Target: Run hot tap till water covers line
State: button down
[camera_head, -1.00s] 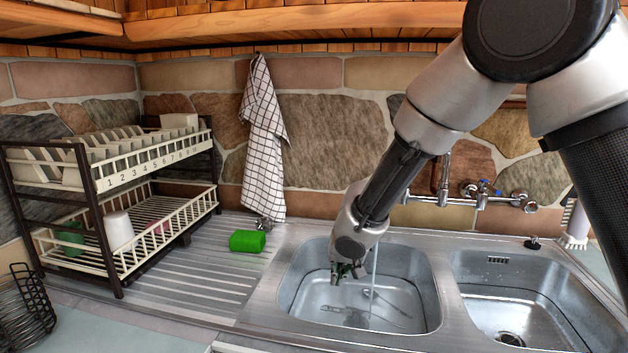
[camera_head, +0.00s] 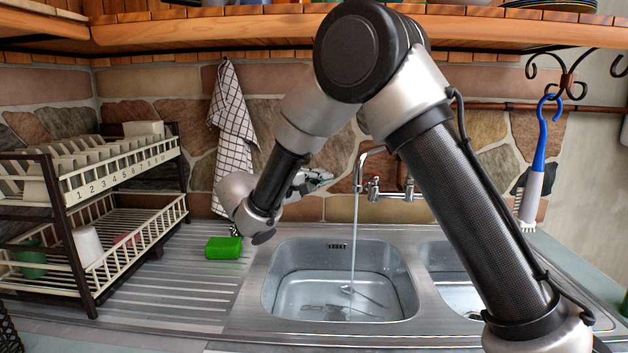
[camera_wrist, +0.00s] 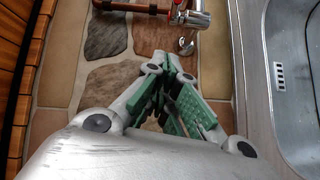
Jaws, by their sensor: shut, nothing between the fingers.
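The tap (camera_head: 366,160) runs a thin stream of water (camera_head: 353,240) into the left basin (camera_head: 272,290). Its red-marked knob (camera_head: 374,182) shows beside the spout, and the red-marked part also shows in the wrist view (camera_wrist: 178,4). The other side of the tap is hidden behind my arm. Shallow water (camera_head: 310,288) covers the basin floor, with cutlery lying in it. I cannot make out a fill line. My gripper (camera_head: 328,177) is shut and empty, left of the spout, near the stone wall. Its green-padded fingers (camera_wrist: 168,66) point toward the tap in the wrist view.
A green sponge (camera_head: 223,248) lies on the drainer left of the basin. A dish rack (camera_head: 130,170) stands further left. A checked towel (camera_head: 230,110) hangs on the wall. A brush (camera_head: 533,175) hangs at right. The right basin (camera_head: 432,262) is partly hidden by my arm.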

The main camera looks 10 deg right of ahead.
jog(key=d+f, duration=0.1)
jog(key=d, duration=0.6)
jog(key=shift+w+d, duration=0.35)
jog(key=shift+s+d, duration=0.35)
jog(key=shift+s, duration=0.25)
